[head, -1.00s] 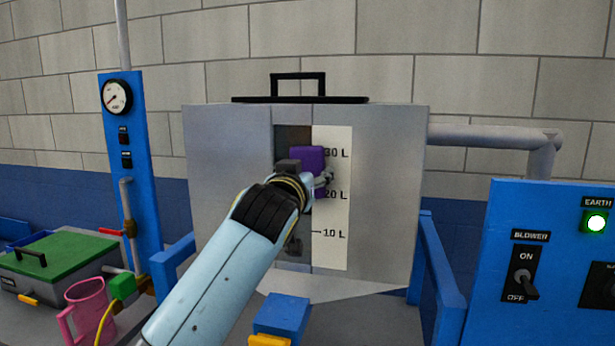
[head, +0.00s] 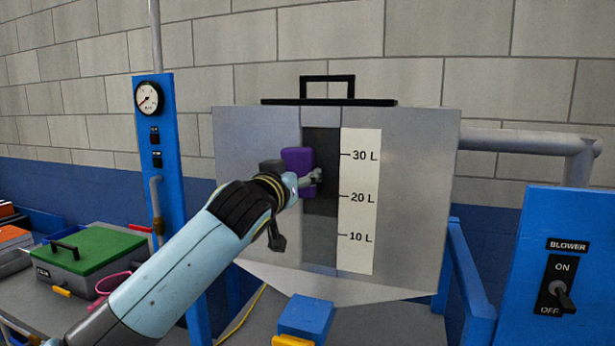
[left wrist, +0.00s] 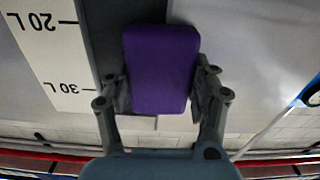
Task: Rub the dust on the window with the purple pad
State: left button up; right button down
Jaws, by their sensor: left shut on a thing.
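The purple pad (head: 297,170) is upright at the left edge of the dark window strip (head: 325,145) on the grey tank. My left gripper (head: 300,185) is shut on it. In the left wrist view the pad (left wrist: 160,65) sits between my two fingers, partly over the dark strip and partly over the grey panel. I cannot tell whether it touches the surface. The window's upper and middle parts look dark; its lower part is covered by a paler grey film (head: 320,242), seemingly dust. Part of the window is hidden behind the pad and gripper. My right gripper is out of view.
The white level scale (head: 360,220) is right of the window. A black handle (head: 328,80) tops the tank (head: 420,200). Blue posts flank it. The blower panel (head: 570,240) is at right; a green-lidded box (head: 95,247) is at left.

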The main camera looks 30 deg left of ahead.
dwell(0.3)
pick_arm(q)
jog(key=shift+v, duration=3)
jog(key=shift+v, duration=1.45)
